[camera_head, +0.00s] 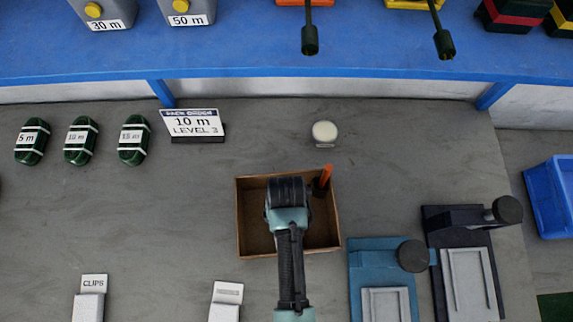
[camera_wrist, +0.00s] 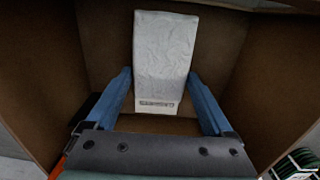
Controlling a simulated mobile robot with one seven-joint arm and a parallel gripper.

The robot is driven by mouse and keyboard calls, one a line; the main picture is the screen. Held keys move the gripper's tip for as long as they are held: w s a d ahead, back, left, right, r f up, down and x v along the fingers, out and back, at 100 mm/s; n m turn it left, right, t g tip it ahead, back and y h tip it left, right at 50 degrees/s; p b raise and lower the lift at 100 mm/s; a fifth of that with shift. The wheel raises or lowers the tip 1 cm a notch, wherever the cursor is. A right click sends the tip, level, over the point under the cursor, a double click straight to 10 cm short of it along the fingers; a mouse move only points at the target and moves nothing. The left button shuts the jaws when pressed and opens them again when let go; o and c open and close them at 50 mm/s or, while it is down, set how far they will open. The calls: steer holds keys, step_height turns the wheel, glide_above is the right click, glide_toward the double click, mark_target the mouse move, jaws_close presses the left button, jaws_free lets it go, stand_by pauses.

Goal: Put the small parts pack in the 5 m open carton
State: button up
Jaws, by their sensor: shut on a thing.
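An open brown cardboard carton (camera_head: 250,245) sits in the middle of the grey bench; I see no length label on it. My gripper (camera_head: 288,195) is over the carton and hides much of its inside. In the wrist view, my gripper (camera_wrist: 160,76) is shut on the small parts pack (camera_wrist: 164,45), a pale, crumpled white pack with a printed strip at its near end. The blue fingers lie along its two sides. The carton walls (camera_wrist: 265,75) surround the pack in that view. Whether the pack touches the carton floor I cannot tell.
An orange-handled item (camera_head: 326,177) stands at the carton's back right corner. Several green coils (camera_head: 81,141) lie at left. A teal fixture (camera_head: 370,262) and dark fixture (camera_head: 465,235) stand right.

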steer(key=o, duration=1.3)
steer(key=shift+f, duration=0.1)
steer(key=shift+c, duration=0.2)
step_height(320, 180, up, 12)
steer(key=p, duration=0.1)
